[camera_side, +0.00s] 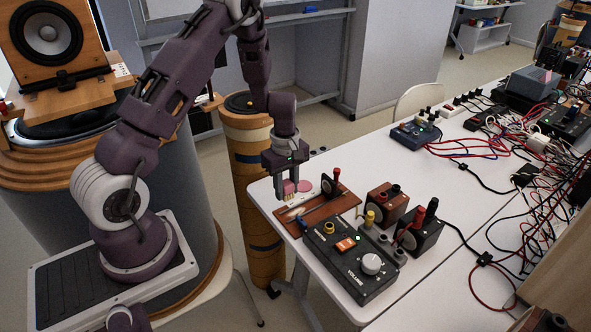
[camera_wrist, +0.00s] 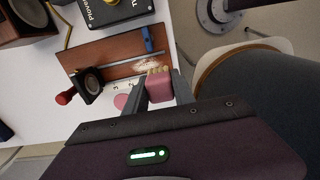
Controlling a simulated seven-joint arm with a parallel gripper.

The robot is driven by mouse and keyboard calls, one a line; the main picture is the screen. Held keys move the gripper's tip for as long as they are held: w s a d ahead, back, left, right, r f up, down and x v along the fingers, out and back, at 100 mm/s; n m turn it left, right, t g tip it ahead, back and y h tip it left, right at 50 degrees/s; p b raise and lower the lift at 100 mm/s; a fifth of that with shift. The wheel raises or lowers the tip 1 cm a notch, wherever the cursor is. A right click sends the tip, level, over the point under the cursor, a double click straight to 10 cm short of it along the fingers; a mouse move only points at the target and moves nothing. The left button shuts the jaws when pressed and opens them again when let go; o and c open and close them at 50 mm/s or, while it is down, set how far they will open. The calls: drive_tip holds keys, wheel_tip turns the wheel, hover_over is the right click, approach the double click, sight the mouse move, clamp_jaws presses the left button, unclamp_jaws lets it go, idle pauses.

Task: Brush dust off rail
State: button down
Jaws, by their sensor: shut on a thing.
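My gripper (camera_side: 285,188) is shut on a pink brush (camera_wrist: 160,89), pointing down over the near left part of a brown board (camera_side: 327,210). The brush also shows in the side view (camera_side: 290,187). Its tan bristles point toward the board in the wrist view, close to a pale patch of dust (camera_wrist: 150,66). I cannot tell whether they touch it. A thin, light rail (camera_wrist: 112,64) runs along the board (camera_wrist: 105,50) toward the dust. The pale patch also shows in the side view (camera_side: 291,213), below my gripper.
A black volume box (camera_side: 352,262) and speaker boxes (camera_side: 387,203) crowd the right. Cables tangle farther back.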

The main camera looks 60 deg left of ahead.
sight(290, 216)
drive_tip(key=shift+s+d, duration=0.15)
drive_tip(key=shift+s, duration=0.1)
drive_tip(key=shift+f, duration=3.35)
drive_tip(key=shift+w+f, duration=0.45)
drive_tip(key=shift+f, duration=0.25)
drive_tip(key=shift+w+f, duration=0.1)
drive_tip(key=shift+w, duration=3.3)
drive_tip(key=shift+s, duration=3.55)
drive_tip(key=r, duration=0.2)
drive_tip(key=shift+s+r, duration=0.25)
drive_tip(key=shift+r, duration=2.95)
drive_tip(key=shift+f, duration=0.25)
